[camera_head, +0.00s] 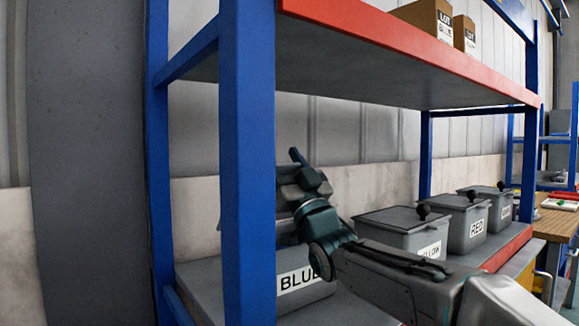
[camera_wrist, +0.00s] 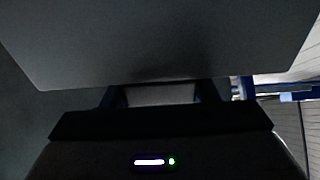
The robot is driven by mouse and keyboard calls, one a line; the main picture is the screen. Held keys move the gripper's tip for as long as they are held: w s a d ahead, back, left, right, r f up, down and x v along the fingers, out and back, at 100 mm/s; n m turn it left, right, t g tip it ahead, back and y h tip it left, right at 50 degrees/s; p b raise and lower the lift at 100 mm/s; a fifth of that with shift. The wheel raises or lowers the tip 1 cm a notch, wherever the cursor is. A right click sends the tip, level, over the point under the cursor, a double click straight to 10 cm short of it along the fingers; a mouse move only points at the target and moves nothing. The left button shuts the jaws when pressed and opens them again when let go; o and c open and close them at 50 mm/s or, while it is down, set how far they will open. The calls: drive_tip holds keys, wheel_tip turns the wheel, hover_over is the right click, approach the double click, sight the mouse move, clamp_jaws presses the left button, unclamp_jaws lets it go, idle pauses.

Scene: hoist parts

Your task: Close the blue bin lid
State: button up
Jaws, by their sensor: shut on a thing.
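The blue bin (camera_head: 305,290) is a grey box with a BLUE label on its front, on the lower shelf behind the blue post. My arm and the post hide much of it. My gripper (camera_head: 298,160) is above this bin. In the wrist view a broad, flat grey panel, the blue bin lid (camera_wrist: 165,45), fills the top, very close to the camera. My gripper (camera_wrist: 162,95) is shut at the panel's near edge; the exact grip point is hidden. The lid appears raised, but its angle is unclear.
The yellow bin (camera_head: 405,236) and red bin (camera_head: 468,228) stand to the right with flat lids and black knobs; another bin (camera_head: 500,205) is beyond. The blue post (camera_head: 248,160) is in front. The upper shelf (camera_head: 400,50) with its red edge overhangs the bins.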

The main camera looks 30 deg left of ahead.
idle(0.3)
drive_tip(key=o, duration=1.4)
drive_tip(key=shift+a, duration=0.1)
drive_tip(key=r, duration=0.1)
drive_tip(key=r+p, duration=0.1)
drive_tip(key=r, duration=0.1)
drive_tip(key=d+r+p, duration=0.1)
drive_tip(key=r, duration=0.1)
drive_tip(key=shift+w, duration=0.1)
drive_tip(key=w+d+r+p, duration=0.2)
drive_tip(key=d+r, duration=0.4)
drive_tip(key=d, duration=0.4)
drive_tip(key=shift+d, duration=0.25)
